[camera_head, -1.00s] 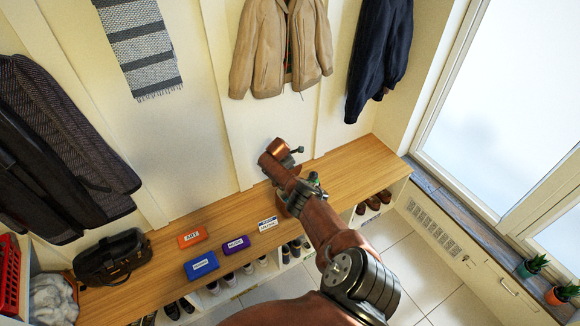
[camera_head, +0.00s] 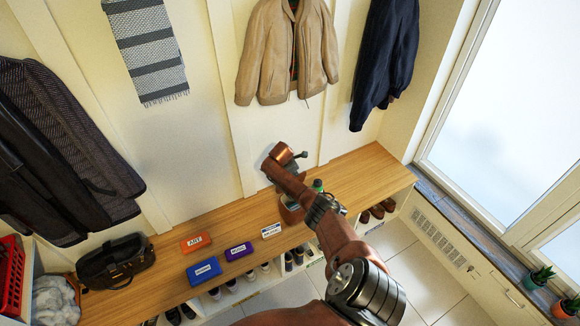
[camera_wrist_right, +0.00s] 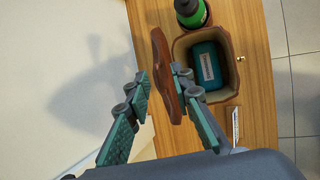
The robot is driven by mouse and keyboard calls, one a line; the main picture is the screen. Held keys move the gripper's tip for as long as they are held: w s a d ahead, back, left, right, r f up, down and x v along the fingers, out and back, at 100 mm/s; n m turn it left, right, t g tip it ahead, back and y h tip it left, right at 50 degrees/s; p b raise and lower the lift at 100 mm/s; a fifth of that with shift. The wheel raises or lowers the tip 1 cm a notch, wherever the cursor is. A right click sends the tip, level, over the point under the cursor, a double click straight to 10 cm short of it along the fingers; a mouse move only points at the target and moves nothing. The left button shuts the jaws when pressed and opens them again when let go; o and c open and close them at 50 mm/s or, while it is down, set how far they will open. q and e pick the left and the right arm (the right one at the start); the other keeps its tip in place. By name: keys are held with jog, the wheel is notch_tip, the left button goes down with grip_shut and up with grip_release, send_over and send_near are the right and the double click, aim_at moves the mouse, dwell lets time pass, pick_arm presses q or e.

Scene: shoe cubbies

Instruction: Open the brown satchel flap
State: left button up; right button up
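In the right wrist view the brown satchel (camera_wrist_right: 236,93) is open at the top, with a teal box (camera_wrist_right: 207,66) with a white label inside it. Its brown flap (camera_wrist_right: 165,78) stands raised at the left side of the opening. My right gripper (camera_wrist_right: 160,75) is open, with its two fingers apart on either side of the flap. The right finger overlaps the flap's edge; I cannot tell whether it touches. In the head view my right arm hides most of the satchel (camera_head: 291,214). My left gripper is not in view.
The satchel stands on a wooden bench (camera_head: 362,173) against the wall. A green bottle (camera_wrist_right: 191,12) is close beside it. Red (camera_head: 196,242), blue (camera_head: 203,271) and purple (camera_head: 239,251) labelled boxes and a black bag (camera_head: 115,262) lie to the left. Coats hang above.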

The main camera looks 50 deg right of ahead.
jog(key=v, duration=0.8)
jog(key=shift+a+r, duration=0.2)
jog(key=shift+r, duration=0.15)
jog(key=shift+c, duration=0.2)
